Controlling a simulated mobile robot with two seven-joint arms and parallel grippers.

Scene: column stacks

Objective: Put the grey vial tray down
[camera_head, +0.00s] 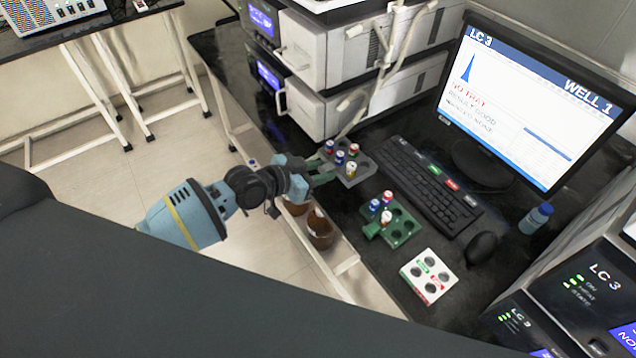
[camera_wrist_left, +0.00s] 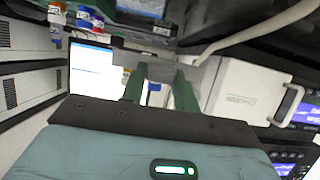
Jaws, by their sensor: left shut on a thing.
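The grey vial tray (camera_head: 364,171) is at the bench's left edge in the head view, beside the keyboard. It holds several vials with blue, red and yellow colours. My left gripper (camera_head: 322,172) comes from the left and is shut on the tray's near left side. In the left wrist view the two green fingers (camera_wrist_left: 160,92) point at the tray, which is mostly hidden there. I cannot tell whether the tray's underside touches the bench. My right gripper is not in view.
The green vial tray (camera_head: 402,236) with several vials and the white tray (camera_head: 428,290) stand nearer on the dark bench. The keyboard (camera_head: 420,185), monitor (camera_head: 535,100), mouse (camera_head: 481,247) and blue-capped bottle (camera_head: 536,218) lie right. White instruments (camera_head: 345,95) stand behind. Brown containers (camera_head: 320,232) sit below the bench edge.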

